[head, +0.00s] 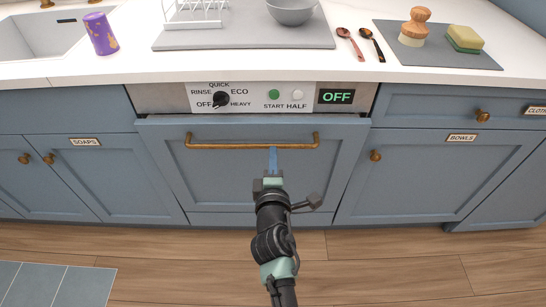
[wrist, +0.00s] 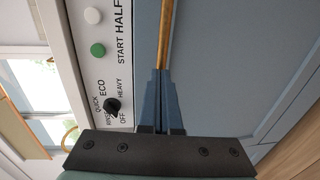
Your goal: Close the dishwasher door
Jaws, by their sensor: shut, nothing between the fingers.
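The dishwasher door (head: 230,180) is a blue panel below the control strip. It is nearly upright, and its top edge seems to stand slightly forward of the neighbouring fronts, so it looks slightly ajar. Its brass bar handle (head: 220,146) runs across the upper part and also shows in the wrist view (wrist: 167,30). My gripper (head: 273,150) is shut and empty, with its blue fingertips at the middle of the handle. In the wrist view the fingertips (wrist: 160,73) overlap the handle's line; I cannot tell whether they touch it or the door.
The control strip (head: 178,97) has a dial, a green and a white button, and a display reading OFF. Blue cabinets (head: 110,185) flank the door.

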